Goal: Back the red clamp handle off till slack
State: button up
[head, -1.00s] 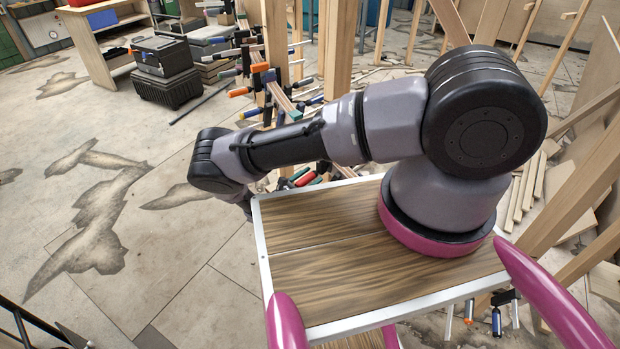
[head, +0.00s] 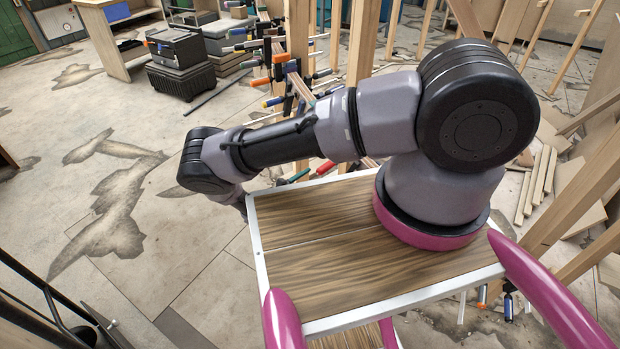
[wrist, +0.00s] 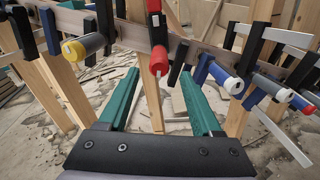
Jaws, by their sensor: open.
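The red clamp handle (wrist: 158,59) hangs near the top middle of the wrist view, below a black and red clamp bar. My gripper (wrist: 159,76) is open, its two green fingers (wrist: 120,100) standing apart on either side below the handle. The fingertips appear a little short of the handle, with nothing between them; the exact gap in depth is unclear.
A yellow-ended clamp handle (wrist: 80,47) is on the left, with blue-and-white handles (wrist: 222,77) on the right, all along a wooden strip (wrist: 210,55). Wooden posts (wrist: 235,118) stand below. Black cases (head: 180,65) stand far left; the floor at left is open.

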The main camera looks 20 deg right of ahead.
jog(key=v, duration=0.6)
jog(key=shift+s+a, duration=0.2)
jog(key=shift+a, duration=0.15)
dwell(0.4)
jog(key=w+a+r+m+g+y, duration=0.15)
jog(key=r+m+g, duration=0.3)
jog(key=r, duration=0.45)
jog(key=w+a+r+m+g+y, duration=0.15)
jog(key=r+m+g, duration=0.3)
jog(key=r, duration=0.55)
jog(key=d+r+m+g+y, duration=0.3)
jog(key=r+m+y, duration=0.5)
jog(key=r, duration=1.5)
jog(key=s+d+r+m+t+y, duration=0.2)
jog(key=s+d+r+y, duration=0.15)
jog(key=r, duration=0.55)
jog(key=s+d+r+m+t+y, duration=0.2)
jog(key=s+d+r+t, duration=0.15)
jog(key=r, duration=0.45)
jog(key=s+d+r+m+t+y, duration=0.1)
jog(key=s+r+m+t, duration=0.3)
jog(key=s+r, duration=0.4)
jog(key=s+d+t, duration=0.1)
jog(key=s, duration=0.4)
jog(key=shift+s+d+r+m, duration=0.2)
jog(key=shift+s+m, duration=0.1)
